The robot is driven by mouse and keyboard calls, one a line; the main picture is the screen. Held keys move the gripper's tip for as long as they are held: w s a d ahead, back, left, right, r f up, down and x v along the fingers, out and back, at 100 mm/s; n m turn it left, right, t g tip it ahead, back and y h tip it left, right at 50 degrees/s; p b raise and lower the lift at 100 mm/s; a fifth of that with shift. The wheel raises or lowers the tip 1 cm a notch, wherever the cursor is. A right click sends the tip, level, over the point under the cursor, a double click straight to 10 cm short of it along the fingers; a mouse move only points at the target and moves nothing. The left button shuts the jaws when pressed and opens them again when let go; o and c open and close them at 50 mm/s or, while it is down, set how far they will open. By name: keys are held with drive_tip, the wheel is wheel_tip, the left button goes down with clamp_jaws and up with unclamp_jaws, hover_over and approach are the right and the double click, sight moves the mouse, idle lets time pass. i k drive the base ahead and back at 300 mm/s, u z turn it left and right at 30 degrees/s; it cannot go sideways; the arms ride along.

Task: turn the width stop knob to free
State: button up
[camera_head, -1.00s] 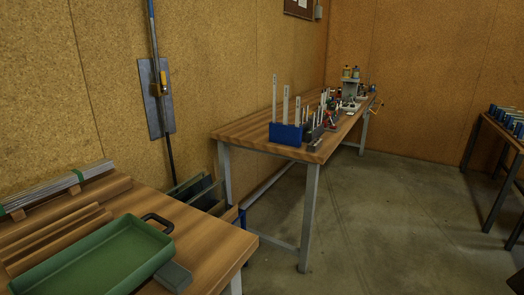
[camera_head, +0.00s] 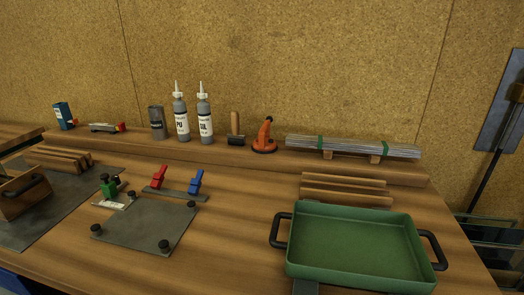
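A grey jig plate (camera_head: 145,226) lies on the wooden workbench at left centre. It has several round black knobs, among them one at its lower right (camera_head: 164,245) and one at its right edge (camera_head: 191,204). A green block (camera_head: 108,188) stands at its back left corner, with a small dark knob beside it and a pale scale-like strip (camera_head: 110,204) in front. I cannot tell which knob is the width stop knob, or how it is turned. A red clamp (camera_head: 158,177) and a blue clamp (camera_head: 196,182) stand on a bar behind the plate. My gripper is not in view.
A green tray (camera_head: 352,283) with black handles stands at right front. Wooden strips (camera_head: 345,190) lie behind it. Bottles (camera_head: 181,117), an orange suction cup (camera_head: 265,136) and bundled metal strips (camera_head: 350,146) line the back ledge. A wooden box (camera_head: 24,196) stands at left.

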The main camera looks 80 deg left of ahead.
sight(116, 178)
drive_tip(key=u, duration=3.3)
drive_tip(key=i, duration=1)
